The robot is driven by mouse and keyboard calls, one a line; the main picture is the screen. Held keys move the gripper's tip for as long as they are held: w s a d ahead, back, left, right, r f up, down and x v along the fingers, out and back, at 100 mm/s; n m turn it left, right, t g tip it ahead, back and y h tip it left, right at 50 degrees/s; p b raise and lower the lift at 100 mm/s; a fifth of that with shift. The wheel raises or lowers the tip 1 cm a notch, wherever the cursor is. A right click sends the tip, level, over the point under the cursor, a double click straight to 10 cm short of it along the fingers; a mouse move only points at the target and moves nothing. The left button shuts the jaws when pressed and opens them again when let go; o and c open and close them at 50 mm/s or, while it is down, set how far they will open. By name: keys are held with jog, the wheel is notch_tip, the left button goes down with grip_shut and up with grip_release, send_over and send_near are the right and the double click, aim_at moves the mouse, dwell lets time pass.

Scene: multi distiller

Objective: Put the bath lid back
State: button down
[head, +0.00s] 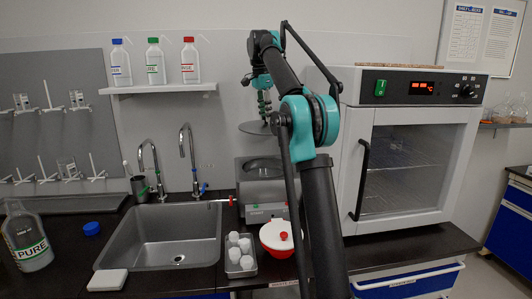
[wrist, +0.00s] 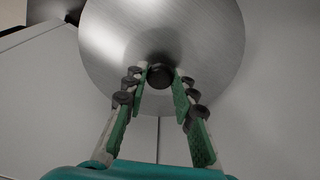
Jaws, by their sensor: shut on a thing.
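The bath lid (wrist: 205,45) is a round brushed-metal disc with a black knob (wrist: 160,76). My gripper (wrist: 162,78) is shut on the knob in the wrist view. In the head view the lid (head: 252,128) hangs level below my gripper (head: 264,108), above the water bath. The bath (head: 262,190) is a grey box on the bench with an open round top (head: 263,165). A clear gap shows between the lid and the opening. My arm hides part of the bath's right side.
An oven (head: 405,150) stands close on the right. A sink (head: 160,235) with two taps is on the left. A tray of white cups (head: 239,262) and a red-and-white container (head: 277,238) stand in front of the bath. A shelf with bottles (head: 155,88) is at the upper left.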

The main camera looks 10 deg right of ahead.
aim_at(262, 124)
notch_tip(262, 124, down, 15)
jog(key=shift+f, duration=0.15)
dwell(0.4)
jog(key=shift+f, duration=0.15)
jog(key=shift+f, duration=0.3)
jog(key=shift+f, duration=0.15)
jog(key=c, duration=1.2)
grip_release()
jog(key=r, duration=0.4)
jog(key=a+r, duration=0.1)
jog(key=r, duration=0.8)
jog(key=shift+s+a+r, duration=0.1)
jog(key=shift+s+a, duration=0.1)
jog(key=shift+s, duration=0.1)
